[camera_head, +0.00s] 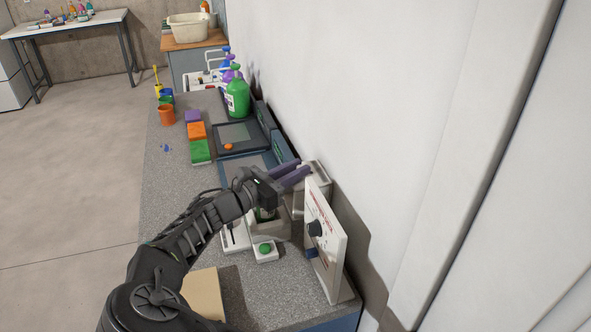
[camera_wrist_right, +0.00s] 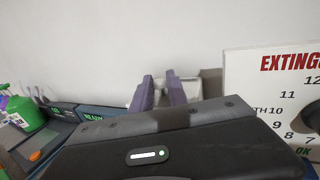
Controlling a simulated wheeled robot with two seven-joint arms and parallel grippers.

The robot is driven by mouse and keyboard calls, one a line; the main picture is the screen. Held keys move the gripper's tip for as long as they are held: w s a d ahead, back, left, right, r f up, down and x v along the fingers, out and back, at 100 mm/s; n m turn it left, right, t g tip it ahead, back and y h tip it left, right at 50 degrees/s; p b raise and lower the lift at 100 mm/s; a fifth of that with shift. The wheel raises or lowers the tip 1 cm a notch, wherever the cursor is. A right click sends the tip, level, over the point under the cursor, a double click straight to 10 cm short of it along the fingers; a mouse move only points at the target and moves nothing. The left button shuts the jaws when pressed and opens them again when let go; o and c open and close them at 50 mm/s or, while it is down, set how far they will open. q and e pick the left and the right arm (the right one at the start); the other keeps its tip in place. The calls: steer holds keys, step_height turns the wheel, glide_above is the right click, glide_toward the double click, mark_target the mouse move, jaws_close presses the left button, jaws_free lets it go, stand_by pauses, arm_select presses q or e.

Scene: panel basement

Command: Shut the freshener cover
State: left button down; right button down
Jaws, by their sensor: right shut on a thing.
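A pale box-shaped unit (camera_head: 322,176), which looks like the freshener, stands against the white wall behind the dial panel. It also shows in the right wrist view (camera_wrist_right: 188,86), behind the fingertips. My right gripper (camera_head: 303,174) reaches to its near left side with its purple fingers, a narrow gap between them. In the right wrist view the fingers (camera_wrist_right: 161,90) point at the pale unit, and their tips overlap its front. The gripper is shut on what seems to be the freshener cover; the gripped part is mostly hidden. My left gripper is not in view.
A white dial panel (camera_head: 325,240) stands close right of the gripper. A grey open box (camera_head: 272,228) and a green button (camera_head: 265,248) are below my wrist. A green spray bottle (camera_head: 237,98), colored sponges (camera_head: 200,150) and an orange cup (camera_head: 166,115) stand farther back.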

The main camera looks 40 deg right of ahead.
steer(key=shift+a, duration=0.1)
steer(key=a, duration=0.1)
steer(key=w+a+h+p, duration=0.1)
steer(key=a, duration=0.1)
steer(key=a+n+h, duration=0.1)
steer(key=a, duration=0.1)
steer(key=shift+w+a+f+t+p, duration=0.1)
steer(key=shift+w+a+t+p, duration=0.1)
steer(key=shift+w+t+p, duration=0.15)
steer(key=shift+w+a+f, duration=0.15)
steer(key=shift+a+f, duration=0.15)
steer(key=shift+a, duration=0.2)
steer(key=shift+w+a+f, duration=0.15)
steer(key=shift+a+f, duration=0.1)
steer(key=shift+a, duration=0.25)
